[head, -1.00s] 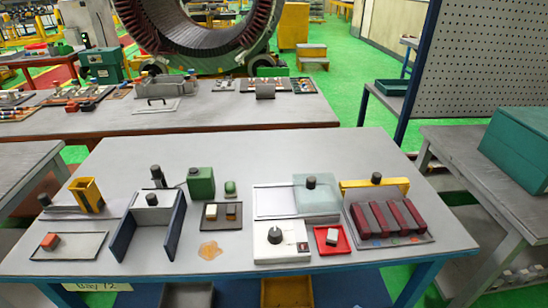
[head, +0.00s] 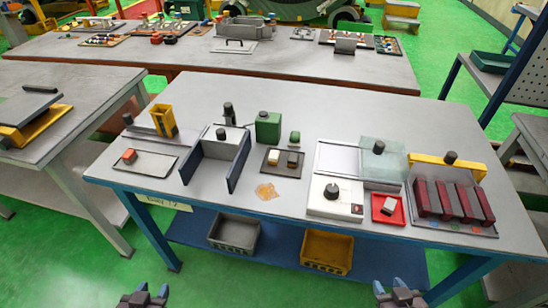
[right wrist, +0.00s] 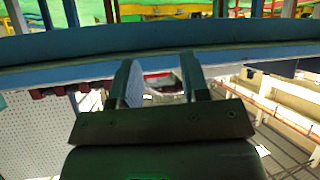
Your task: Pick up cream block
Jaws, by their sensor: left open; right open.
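The cream block (head: 273,157) sits in a small dark tray (head: 283,172) near the middle of the table, left of a darker block (head: 292,160). My left gripper (head: 143,292) is open and empty at the bottom edge of the head view, in front of the table and far from the block. My right gripper (head: 400,288) is open and empty at the bottom right, also in front of the table. In the right wrist view its two fingers (right wrist: 160,85) stand apart with nothing between them. The cream block cannot be made out in that view.
An orange patch (head: 267,192) lies in front of the dark tray. A blue-walled fixture (head: 233,170) stands left of it, a green box (head: 268,127) behind. A white box with a knob (head: 333,207) and a red tray (head: 400,219) are to the right. Bins sit on the shelf below.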

